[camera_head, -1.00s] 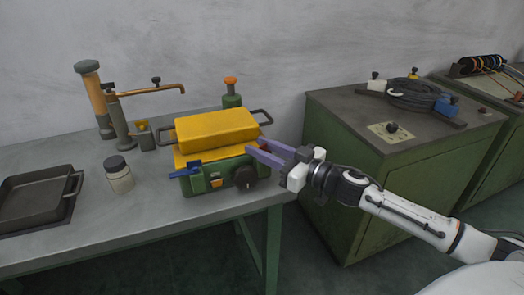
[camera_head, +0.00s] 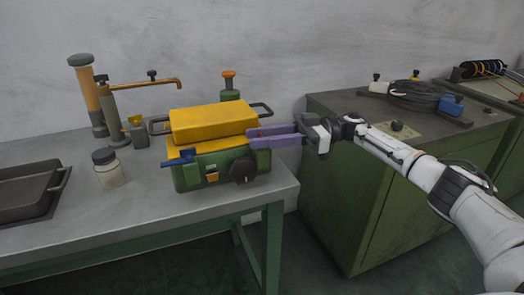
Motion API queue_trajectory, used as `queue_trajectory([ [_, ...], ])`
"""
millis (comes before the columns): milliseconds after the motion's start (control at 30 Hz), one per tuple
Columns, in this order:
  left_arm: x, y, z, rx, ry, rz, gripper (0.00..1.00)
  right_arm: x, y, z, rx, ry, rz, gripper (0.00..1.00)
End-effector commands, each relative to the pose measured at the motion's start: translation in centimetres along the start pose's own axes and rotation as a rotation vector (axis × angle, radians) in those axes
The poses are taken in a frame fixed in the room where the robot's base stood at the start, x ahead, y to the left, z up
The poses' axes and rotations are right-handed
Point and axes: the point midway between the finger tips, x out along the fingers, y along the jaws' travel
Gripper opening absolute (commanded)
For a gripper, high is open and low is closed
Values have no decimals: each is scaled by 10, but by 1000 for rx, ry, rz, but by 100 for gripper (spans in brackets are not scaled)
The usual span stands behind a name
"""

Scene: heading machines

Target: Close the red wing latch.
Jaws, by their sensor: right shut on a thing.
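The green machine (camera_head: 205,172) with a yellow lid (camera_head: 210,123) stands on the grey bench. A blue wing latch (camera_head: 180,157) sticks out at its left front. The red wing latch is at its right side, mostly hidden by my right gripper's fingers; only a trace of red shows at their tips. My right gripper (camera_head: 252,138) reaches in from the right, its purple fingers pointing left, and is shut on the red wing latch. My left gripper is not in view.
A dark knob (camera_head: 243,172) is on the machine's front. A jar (camera_head: 108,168) and a dark tray (camera_head: 30,192) stand to the left on the bench (camera_head: 120,220). A green cabinet (camera_head: 350,190) stands close behind my right arm.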

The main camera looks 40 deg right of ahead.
Motion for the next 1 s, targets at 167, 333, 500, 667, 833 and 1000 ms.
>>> queue_trajectory([
  [167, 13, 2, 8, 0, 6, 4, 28, 1, 1, 4, -1, 1, -79, 6],
  [333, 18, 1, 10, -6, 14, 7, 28, 2, 0, 3, 1, 0, -131, 6],
  [500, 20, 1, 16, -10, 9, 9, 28, 2, 0, 2, 2, 0, -158, 6],
  [667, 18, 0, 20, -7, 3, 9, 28, 2, -1, 2, 2, -2, -169, 6],
  [833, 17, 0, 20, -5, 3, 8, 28, 2, -1, 2, 3, -2, -170, 6],
  [1000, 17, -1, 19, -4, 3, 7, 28, 2, -1, 2, 2, -3, -171, 30],
])
